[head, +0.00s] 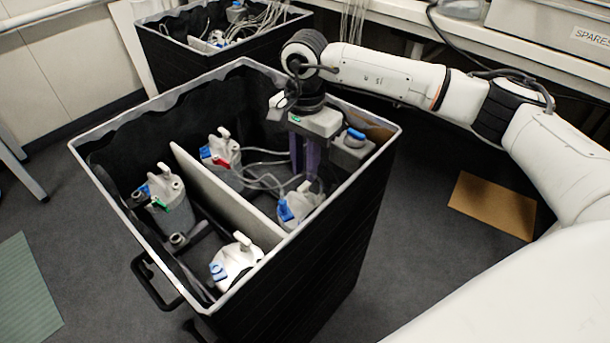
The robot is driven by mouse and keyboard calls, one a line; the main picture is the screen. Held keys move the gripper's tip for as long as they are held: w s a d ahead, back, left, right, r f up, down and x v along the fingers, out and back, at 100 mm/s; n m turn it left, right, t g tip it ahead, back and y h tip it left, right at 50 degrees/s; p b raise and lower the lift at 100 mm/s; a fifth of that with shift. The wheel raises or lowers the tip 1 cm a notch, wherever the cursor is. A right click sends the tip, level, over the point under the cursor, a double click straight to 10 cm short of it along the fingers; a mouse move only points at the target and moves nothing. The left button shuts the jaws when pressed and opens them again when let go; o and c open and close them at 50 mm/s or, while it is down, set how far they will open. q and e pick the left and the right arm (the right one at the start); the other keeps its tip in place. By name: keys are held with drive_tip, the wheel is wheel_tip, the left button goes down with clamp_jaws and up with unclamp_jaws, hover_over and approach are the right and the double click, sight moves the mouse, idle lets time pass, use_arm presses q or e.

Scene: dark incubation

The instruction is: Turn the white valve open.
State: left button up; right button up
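The white valve (238,262) sits in the near compartment of a black crate (318,262). It is whiter than the grey units around it and has a white lever on top and a blue part at its left. My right gripper (306,178) points down into the crate's far right part, up and to the right of the white valve and apart from it. Its two fingers show close together, and their tips are partly lost among cables and a grey valve (299,207). I cannot tell how far apart they are. My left gripper is out of view.
A white divider (225,185) splits the crate. Other grey valves (222,150) with coloured parts and loose grey cables share it. A second crate (172,62) with cables stands behind. Cardboard (493,205) lies on the floor at right, below a white bench (455,42).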

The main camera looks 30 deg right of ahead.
sight(305, 184)
wheel_tip(305, 184, up, 6)
drive_tip(key=shift+f, duration=0.25)
idle(0.4)
